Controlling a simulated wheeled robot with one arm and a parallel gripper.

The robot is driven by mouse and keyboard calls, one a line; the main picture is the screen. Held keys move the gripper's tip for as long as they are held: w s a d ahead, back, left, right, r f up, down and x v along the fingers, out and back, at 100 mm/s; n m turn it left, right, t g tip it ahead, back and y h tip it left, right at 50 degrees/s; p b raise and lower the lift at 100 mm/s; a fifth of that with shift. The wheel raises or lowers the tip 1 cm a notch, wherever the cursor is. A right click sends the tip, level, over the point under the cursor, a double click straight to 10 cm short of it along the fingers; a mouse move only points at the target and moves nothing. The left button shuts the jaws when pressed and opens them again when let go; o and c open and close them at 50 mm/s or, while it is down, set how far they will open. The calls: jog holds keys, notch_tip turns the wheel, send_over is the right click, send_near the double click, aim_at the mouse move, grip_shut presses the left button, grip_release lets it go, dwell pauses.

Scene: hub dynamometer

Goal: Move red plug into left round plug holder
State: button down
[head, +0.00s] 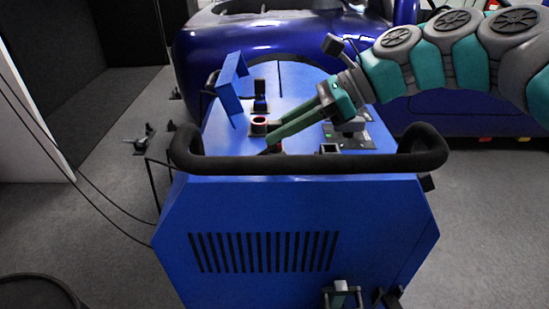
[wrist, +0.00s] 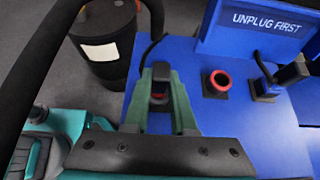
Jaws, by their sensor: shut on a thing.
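My gripper (head: 270,138) has green fingers and reaches down to the left over the blue machine's top. In the wrist view its fingers (wrist: 160,78) are closed around the red plug (wrist: 158,97), which is mostly hidden between them. A bit of the plug's red (head: 275,147) shows at the fingertips in the head view, just behind the black handlebar. I cannot tell whether its lower end touches anything. A round holder with a red rim and dark opening (head: 259,122) stands close by, left of and behind the fingertips. It also shows right of the fingers in the wrist view (wrist: 219,80).
A thick black handlebar (head: 310,164) crosses the machine's front edge. A blue upright panel (head: 231,84), reading "UNPLUG FIRST" in the wrist view, stands at left. Behind the round holder is a black fitting (head: 260,98). A blue car (head: 230,45) is behind.

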jog(key=c, duration=0.7)
grip_release()
jog(key=shift+o, duration=0.2)
jog(key=v, duration=0.8)
jog(key=shift+a, duration=0.1)
